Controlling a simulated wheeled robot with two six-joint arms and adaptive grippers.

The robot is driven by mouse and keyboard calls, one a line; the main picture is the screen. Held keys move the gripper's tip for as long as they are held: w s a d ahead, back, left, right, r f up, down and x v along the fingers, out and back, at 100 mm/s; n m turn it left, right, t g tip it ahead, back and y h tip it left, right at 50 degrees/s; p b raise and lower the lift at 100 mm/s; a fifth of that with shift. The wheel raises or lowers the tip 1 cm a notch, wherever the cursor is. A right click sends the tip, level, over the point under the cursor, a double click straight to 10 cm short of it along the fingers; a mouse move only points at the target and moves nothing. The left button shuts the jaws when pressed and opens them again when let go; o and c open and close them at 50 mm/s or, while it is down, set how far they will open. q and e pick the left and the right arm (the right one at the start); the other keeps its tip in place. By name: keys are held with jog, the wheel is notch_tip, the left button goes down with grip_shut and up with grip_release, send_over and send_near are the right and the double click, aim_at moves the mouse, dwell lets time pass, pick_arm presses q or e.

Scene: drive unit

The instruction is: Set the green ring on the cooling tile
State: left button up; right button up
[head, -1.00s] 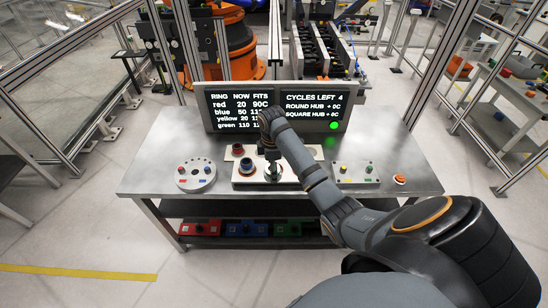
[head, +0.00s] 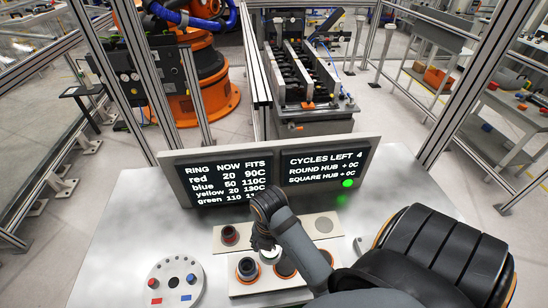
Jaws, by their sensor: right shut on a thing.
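My right gripper (head: 263,246) points down over the middle of the table, among the fixtures. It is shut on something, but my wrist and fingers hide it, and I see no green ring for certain. An orange-rimmed post (head: 285,270) is partly behind my arm. A pale plate behind bears a dark red-topped piece (head: 230,235) and a grey disc (head: 323,225). I cannot tell which surface is the cooling tile. My left gripper is not in view.
A display board (head: 225,184) stands along the back of the table, with a lit green lamp (head: 348,183). The tabletop left of the fixtures (head: 125,225) is clear.

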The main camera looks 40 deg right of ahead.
jog(key=shift+w+d+f+b, duration=0.55)
jog(key=shift+w+f+b, duration=0.15)
jog(key=shift+w+b, duration=0.2)
jog(key=w+d+f+b, duration=0.1)
jog(key=w+f+b, duration=0.1)
jog(key=w, duration=0.1)
jog(key=w+d+f+b, duration=0.2)
jog(key=w+f+b, duration=0.1)
jog(key=w+d+f+b, duration=0.1)
jog(key=w+f+b, duration=0.1)
jog(key=w+b, duration=0.1)
jog(key=shift+w+d+f, duration=0.15)
jog(key=shift+f, duration=0.05)
jog(key=shift+w+f+b, duration=0.1)
jog(key=shift+w+b, duration=0.05)
jog(key=shift+b, duration=0.25)
jog(key=shift+w+d, duration=0.1)
jog(key=shift+d, duration=0.05)
jog(key=f, duration=0.1)
jog(key=f+b, duration=0.1)
jog(key=f, duration=0.1)
jog(key=shift+w+d+f, duration=0.15)
jog(key=shift+w+f, duration=0.1)
jog(key=shift+w, duration=0.1)
jog(key=shift+f, duration=0.2)
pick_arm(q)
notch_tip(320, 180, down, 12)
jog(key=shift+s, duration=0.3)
